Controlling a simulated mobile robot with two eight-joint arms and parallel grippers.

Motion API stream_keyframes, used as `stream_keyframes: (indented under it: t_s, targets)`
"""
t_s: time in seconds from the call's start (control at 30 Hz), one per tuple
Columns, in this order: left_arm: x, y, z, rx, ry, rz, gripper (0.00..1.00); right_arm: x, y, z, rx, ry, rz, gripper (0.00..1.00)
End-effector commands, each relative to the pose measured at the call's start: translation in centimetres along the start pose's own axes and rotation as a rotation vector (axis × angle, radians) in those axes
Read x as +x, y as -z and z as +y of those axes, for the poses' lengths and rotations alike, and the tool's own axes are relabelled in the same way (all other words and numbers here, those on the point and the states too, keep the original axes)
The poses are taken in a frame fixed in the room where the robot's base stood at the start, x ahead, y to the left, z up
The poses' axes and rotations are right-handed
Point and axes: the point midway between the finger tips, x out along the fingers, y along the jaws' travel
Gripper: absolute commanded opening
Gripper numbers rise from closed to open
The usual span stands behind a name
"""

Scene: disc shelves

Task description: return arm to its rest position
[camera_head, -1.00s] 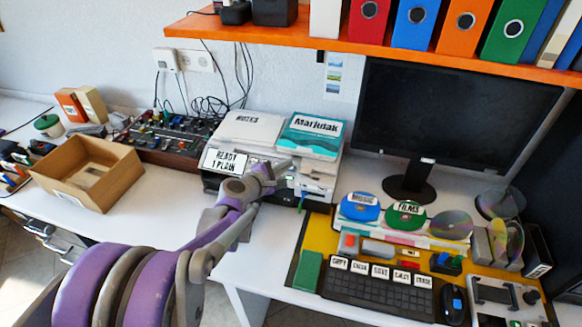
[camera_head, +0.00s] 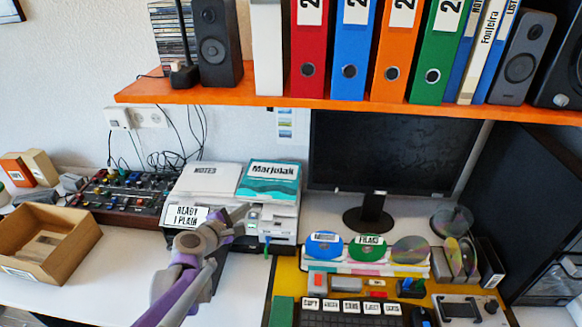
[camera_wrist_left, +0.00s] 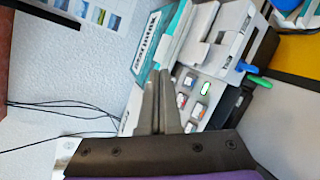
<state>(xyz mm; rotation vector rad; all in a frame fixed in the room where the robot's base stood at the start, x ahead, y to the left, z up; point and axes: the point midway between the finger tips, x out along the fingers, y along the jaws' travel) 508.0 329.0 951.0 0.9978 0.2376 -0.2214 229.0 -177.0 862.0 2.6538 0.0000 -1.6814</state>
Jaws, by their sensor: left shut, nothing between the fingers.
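My left arm comes in from the bottom of the head view, and its gripper (camera_head: 242,211) is in front of the white printer (camera_head: 285,218). Its fingers are together with nothing between them. In the left wrist view the two grey fingers (camera_wrist_left: 160,78) lie side by side, pointing towards the printer's button panel (camera_wrist_left: 195,95). I cannot tell whether the fingertips touch the printer. My right gripper is not in view.
A cardboard box (camera_head: 75,258) stands on the white desk at left, beside a mixer board (camera_head: 118,193). An orange shelf (camera_head: 400,110) with binders and speakers overhangs the desk. A monitor (camera_head: 390,150), discs and a keyboard (camera_head: 350,315) are at right. Bare desk (camera_head: 115,285) lies left of my arm.

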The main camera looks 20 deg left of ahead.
Motion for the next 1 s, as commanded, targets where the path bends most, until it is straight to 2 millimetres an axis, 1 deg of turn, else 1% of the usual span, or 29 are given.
stream_keyframes:
  t_s: [0.07,0.13,0.17,0.27,0.3,0.37,0.4,0.47,0.5,0.53,0.6,0.7,0.8,0.9,1.0]
  targets:
    - [0.0,-0.1,0.0,0.003,0.001,0.000,0.00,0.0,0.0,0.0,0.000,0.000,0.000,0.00]
    - [-0.2,-0.7,-0.3,0.031,0.017,-0.005,0.00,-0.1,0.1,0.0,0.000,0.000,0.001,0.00]
    - [-0.4,-1.2,-0.6,0.058,0.030,-0.009,0.00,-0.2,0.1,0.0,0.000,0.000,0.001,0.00]
    - [-1.9,-4.2,-2.6,0.227,0.116,-0.034,0.00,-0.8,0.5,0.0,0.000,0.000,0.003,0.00]
    - [-2.8,-5.8,-3.8,0.330,0.164,-0.050,0.00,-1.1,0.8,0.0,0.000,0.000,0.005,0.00]
    - [-4.7,-8.1,-5.9,0.510,0.249,-0.082,0.00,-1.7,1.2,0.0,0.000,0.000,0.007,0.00]
    - [-6.2,-9.4,-7.5,0.641,0.309,-0.107,0.00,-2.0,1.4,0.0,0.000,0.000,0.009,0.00]
    - [-8.7,-10.9,-9.7,0.842,0.399,-0.149,0.00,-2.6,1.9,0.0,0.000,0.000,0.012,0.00]
    - [-10.4,-11.5,-11.1,0.974,0.456,-0.177,0.00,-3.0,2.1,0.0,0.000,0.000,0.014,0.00]
    - [-11.8,-11.8,-12.1,1.073,0.498,-0.198,0.00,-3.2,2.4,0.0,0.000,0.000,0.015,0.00]
    - [-14.8,-12.0,-14.1,1.294,0.592,-0.249,0.00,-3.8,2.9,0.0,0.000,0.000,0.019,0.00]
    - [-18.5,-11.5,-16.0,1.569,0.706,-0.311,0.00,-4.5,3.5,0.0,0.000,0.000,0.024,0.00]
    - [-21.1,-10.5,-16.9,1.775,0.792,-0.356,0.00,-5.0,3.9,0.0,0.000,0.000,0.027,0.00]
    - [-22.7,-9.7,-17.3,1.901,0.847,-0.382,0.00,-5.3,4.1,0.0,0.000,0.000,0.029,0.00]
    - [-23.3,-9.3,-17.5,1.957,0.873,-0.392,0.00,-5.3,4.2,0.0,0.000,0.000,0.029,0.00]
